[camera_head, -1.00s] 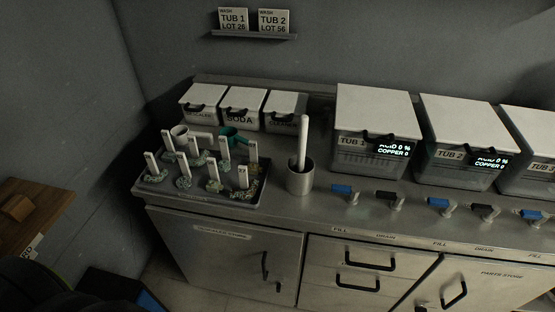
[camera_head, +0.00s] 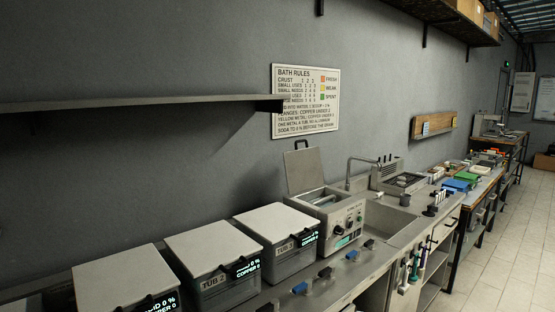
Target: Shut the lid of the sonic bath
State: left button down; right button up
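The sonic bath (camera_head: 338,214) is a grey box with a control panel and knobs on its front. It stands on the steel counter between the tubs and the sink. Its lid (camera_head: 303,169) is open, tilted up at the back left, with a dark handle at its top edge. Part of the inside of the bath shows below the lid. Neither of my grippers is in the head view.
Lidded tubs, with TUB 2 (camera_head: 213,262) and TUB 3 (camera_head: 276,238) labelled, stand left of the bath. Blue and dark valve handles line the counter front. A wall shelf (camera_head: 140,106) overhangs the tubs. The sink (camera_head: 390,222) lies right of the bath. The tiled floor (camera_head: 500,245) at right is clear.

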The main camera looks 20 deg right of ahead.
aim_at(303, 168)
jog(key=i+z, duration=0.15)
jog(key=z, duration=0.35)
jog(key=i+z, duration=0.15)
jog(key=z, duration=0.3)
